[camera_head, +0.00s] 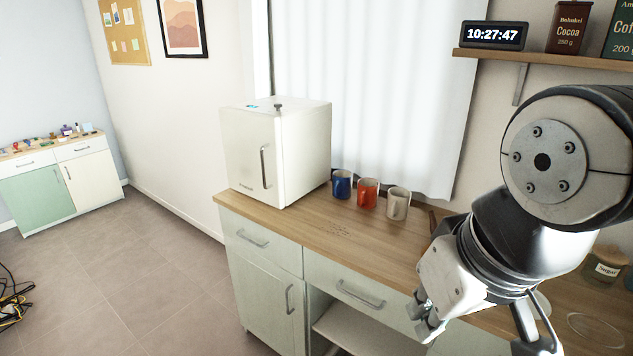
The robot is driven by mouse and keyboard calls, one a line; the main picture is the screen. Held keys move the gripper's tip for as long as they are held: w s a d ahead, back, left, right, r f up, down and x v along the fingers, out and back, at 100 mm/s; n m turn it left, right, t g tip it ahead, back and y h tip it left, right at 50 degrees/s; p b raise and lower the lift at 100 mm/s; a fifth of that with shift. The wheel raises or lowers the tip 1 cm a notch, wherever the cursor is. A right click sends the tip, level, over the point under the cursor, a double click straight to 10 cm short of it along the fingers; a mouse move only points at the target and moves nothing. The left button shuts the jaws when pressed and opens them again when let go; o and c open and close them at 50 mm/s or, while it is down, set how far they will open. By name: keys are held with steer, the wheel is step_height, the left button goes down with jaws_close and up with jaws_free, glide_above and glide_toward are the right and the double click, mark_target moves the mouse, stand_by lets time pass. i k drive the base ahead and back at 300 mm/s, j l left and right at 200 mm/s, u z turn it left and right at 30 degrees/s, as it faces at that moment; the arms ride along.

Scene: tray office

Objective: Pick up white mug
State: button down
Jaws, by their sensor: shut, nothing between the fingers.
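The white mug (397,204) stands upright on the wooden counter, the rightmost of a row of three mugs. It looks off-white or beige. An orange-red mug (368,194) stands just to its left, and a blue mug (342,184) is left of that. My gripper (428,322) is at the lower right, in front of the counter and nearer to the camera than the mugs. It is shut and empty, pointing down and to the left, apart from the white mug.
A small white fridge (278,152) stands on the counter (310,230) left of the mugs. A sugar jar (606,262) is at the right, partly behind my arm. A shelf (550,59) with a clock (494,35) and tins hangs above. The counter front before the mugs is clear.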

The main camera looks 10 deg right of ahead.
mark_target(398, 198)
steer(key=z, duration=0.75)
steer(key=i+j+z, duration=0.15)
steer(key=j+z, duration=0.15)
steer(key=z, duration=0.15)
steer(key=i+j+z, duration=0.1)
steer(key=j+z, duration=0.75)
steer(key=j, duration=2.65)
steer(key=i, duration=0.05)
